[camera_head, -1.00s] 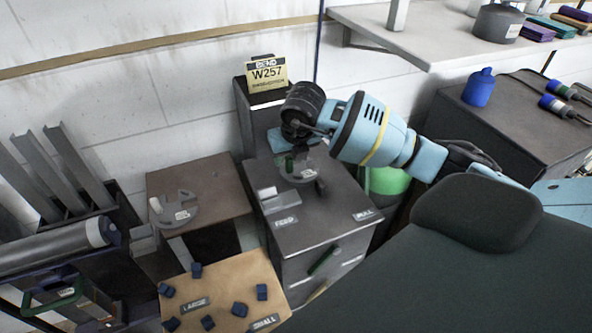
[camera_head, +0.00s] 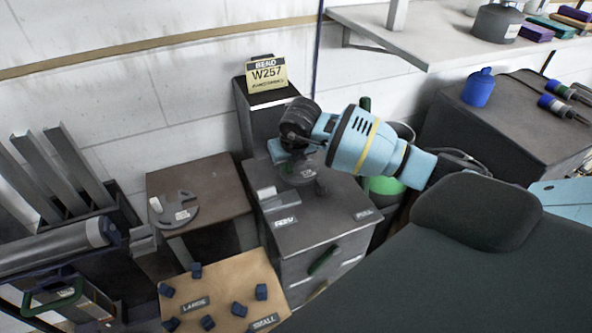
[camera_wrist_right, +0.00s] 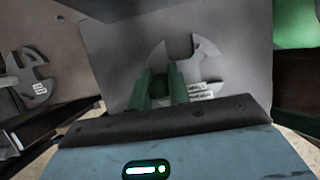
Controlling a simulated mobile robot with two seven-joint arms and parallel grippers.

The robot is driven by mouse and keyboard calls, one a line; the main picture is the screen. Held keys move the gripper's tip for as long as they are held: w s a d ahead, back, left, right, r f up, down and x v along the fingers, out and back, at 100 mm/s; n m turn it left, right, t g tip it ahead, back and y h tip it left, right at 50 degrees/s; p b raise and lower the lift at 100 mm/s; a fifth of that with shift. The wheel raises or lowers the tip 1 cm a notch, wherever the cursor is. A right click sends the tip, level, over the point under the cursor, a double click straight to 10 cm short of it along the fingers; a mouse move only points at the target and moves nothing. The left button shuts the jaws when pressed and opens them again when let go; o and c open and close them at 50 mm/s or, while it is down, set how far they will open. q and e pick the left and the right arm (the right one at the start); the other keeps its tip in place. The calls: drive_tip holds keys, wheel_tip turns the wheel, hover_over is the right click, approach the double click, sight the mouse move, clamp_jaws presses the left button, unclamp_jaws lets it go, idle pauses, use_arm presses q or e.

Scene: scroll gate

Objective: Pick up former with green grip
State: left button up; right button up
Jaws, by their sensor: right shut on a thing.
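The former is a grey slotted disc (camera_head: 300,172) with a white label, at the top of the dark grey cabinet (camera_head: 325,207). My right gripper (camera_head: 294,147) points down at it from above, and the arm comes in from the right. In the right wrist view the former (camera_wrist_right: 205,62) lies just beyond the jaws. Upright green parts (camera_wrist_right: 176,85) stand between the former and the gripper's dark base; I take them as the grip in the shut jaws. The gripper hides the grip in the head view. I cannot tell whether the disc is clear of the cabinet. My left gripper is not in view.
A second former (camera_head: 176,211) with a pale grip lies on the brown stand (camera_head: 215,180) to the left. A tan board (camera_head: 225,285) with several blue blocks is in front. The W257 sign (camera_head: 268,75) stands behind the gripper. A wall shelf (camera_head: 400,30) is at upper right.

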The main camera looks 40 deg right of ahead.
drive_tip(key=shift+w+r, duration=0.1)
drive_tip(key=shift+r, duration=0.1)
clamp_jaws()
drive_tip(key=shift+r, duration=0.2)
wheel_tip(320, 180, up, 3)
drive_tip(key=shift+r, duration=0.1)
drive_tip(key=s+a, duration=0.2)
drive_tip(key=s, duration=0.2)
drive_tip(key=s+a, duration=0.2)
drive_tip(key=s, duration=0.3)
drive_tip(key=s+a+r, duration=0.1)
drive_tip(key=s+a, duration=0.2)
drive_tip(key=s, duration=0.2)
drive_tip(key=shift+s+r+b, duration=0.1)
drive_tip(key=shift+s+b, duration=0.15)
drive_tip(key=shift+b, duration=0.05)
